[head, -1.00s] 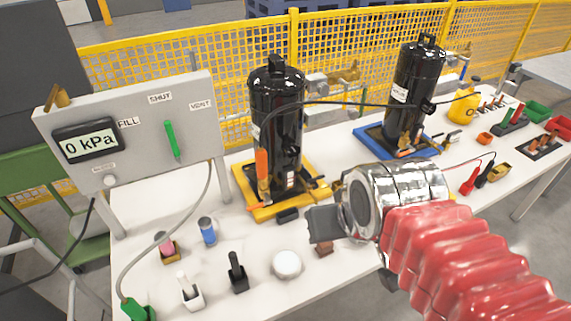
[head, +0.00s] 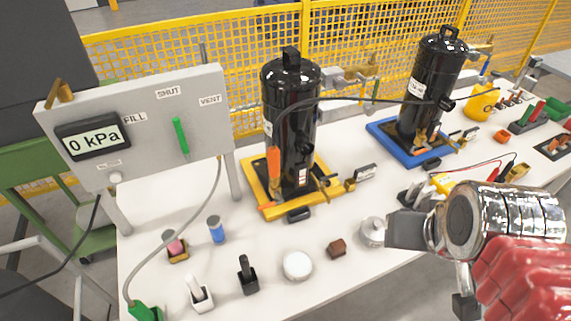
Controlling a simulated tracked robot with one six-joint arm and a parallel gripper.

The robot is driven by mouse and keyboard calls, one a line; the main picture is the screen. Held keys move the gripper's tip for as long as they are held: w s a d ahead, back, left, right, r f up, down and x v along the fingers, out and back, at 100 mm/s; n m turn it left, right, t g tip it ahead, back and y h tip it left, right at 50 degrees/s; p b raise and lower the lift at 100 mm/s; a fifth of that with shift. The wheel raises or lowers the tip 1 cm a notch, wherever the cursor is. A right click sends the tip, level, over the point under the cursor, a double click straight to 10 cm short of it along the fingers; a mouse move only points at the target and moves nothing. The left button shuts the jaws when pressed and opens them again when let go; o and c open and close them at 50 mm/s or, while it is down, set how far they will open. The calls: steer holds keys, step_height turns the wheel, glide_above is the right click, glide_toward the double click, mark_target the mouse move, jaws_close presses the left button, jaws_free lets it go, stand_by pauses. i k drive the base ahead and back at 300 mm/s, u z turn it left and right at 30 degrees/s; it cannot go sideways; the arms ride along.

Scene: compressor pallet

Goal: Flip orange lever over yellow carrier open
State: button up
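The orange lever (head: 273,170) stands upright against the left side of the near black compressor (head: 291,115). This compressor sits on the yellow carrier (head: 256,194), which has brass-coloured clamp parts at its right side. A smaller orange piece (head: 267,206) lies at the carrier's front left corner. My gripper (head: 435,268) is at the lower right, well to the right of the yellow carrier and apart from the lever. Its two dark fingers are spread, with nothing visible between them.
A second black compressor (head: 434,85) stands on a blue carrier (head: 382,130). A grey panel (head: 205,95) reading 0 kPa stands at left. A metal knob (head: 372,231), brown block (head: 336,249) and white disc (head: 297,265) lie along the front.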

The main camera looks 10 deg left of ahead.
mark_target(280, 200)
steer(key=z, duration=0.1)
steer(key=k, duration=0.8)
steer(key=u, duration=0.95)
steer(key=i, duration=1)
steer(key=z, duration=0.1)
